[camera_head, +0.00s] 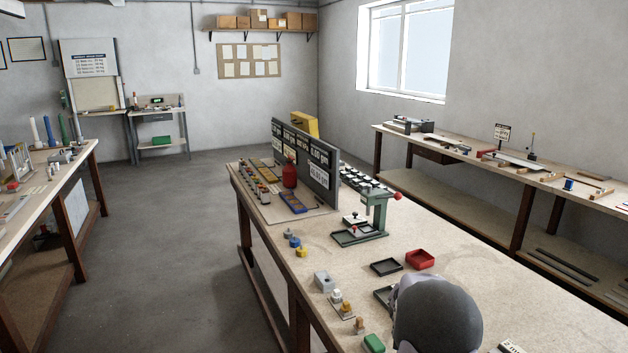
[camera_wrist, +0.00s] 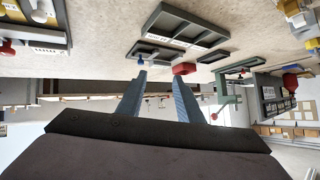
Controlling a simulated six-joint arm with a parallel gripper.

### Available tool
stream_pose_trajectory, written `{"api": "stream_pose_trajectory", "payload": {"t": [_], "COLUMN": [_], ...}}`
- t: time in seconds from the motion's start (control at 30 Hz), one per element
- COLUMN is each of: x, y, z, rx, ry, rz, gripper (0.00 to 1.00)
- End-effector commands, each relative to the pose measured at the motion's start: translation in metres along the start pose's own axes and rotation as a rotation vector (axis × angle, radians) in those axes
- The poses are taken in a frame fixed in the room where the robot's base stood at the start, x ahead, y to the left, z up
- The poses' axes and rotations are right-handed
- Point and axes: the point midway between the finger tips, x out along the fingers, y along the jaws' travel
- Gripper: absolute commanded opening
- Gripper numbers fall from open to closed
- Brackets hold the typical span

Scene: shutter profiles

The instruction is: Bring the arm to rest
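My gripper (camera_wrist: 160,79) shows in the wrist view with its two grey fingers apart and nothing held between them. Beyond the fingertips, in the background, are a small red object (camera_wrist: 184,69) and a dark tray (camera_wrist: 178,30); the wrist picture looks upside down. In the head view, a rounded dark grey part of my arm stands over the near end of the middle workbench (camera_head: 540,290). The fingers are not visible in the head view.
On the middle workbench are a green press (camera_head: 374,215), a red tray (camera_head: 420,259), a dark tray (camera_head: 386,267), a grey block (camera_head: 324,281) and an upright dark board (camera_head: 322,175). Other benches stand left and right. The bench's right side is mostly clear.

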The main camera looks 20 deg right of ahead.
Motion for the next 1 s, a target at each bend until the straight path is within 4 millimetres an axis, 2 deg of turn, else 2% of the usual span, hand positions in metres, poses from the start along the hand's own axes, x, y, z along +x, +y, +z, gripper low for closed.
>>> {"api": "stream_pose_trajectory", "payload": {"t": [0.03, 0.1, 0.2, 0.3, 0.4, 0.47, 0.57, 0.7, 0.83, 1.0], "x": [-0.017, -0.041, -0.081, -0.126, -0.175, -0.206, -0.254, -0.307, -0.336, -0.353], "y": [-0.029, -0.06, -0.095, -0.116, -0.121, -0.117, -0.097, -0.052, -0.012, 0.019], "z": [0.018, 0.046, 0.09, 0.138, 0.186, 0.213, 0.255, 0.295, 0.312, 0.319], "rx": [-0.044, -0.108, -0.205, -0.314, -0.438, -0.519, -0.662, -0.856, -0.999, -1.1], "ry": [-0.049, -0.123, -0.238, -0.361, -0.489, -0.567, -0.691, -0.83, -0.911, -0.958], "rz": [-0.071, -0.158, -0.267, -0.357, -0.426, -0.454, -0.479, -0.467, -0.427, -0.385], "gripper": [0.33, 0.33, 0.33, 0.33, 0.33, 0.33, 0.33, 0.33, 0.33, 0.33]}}
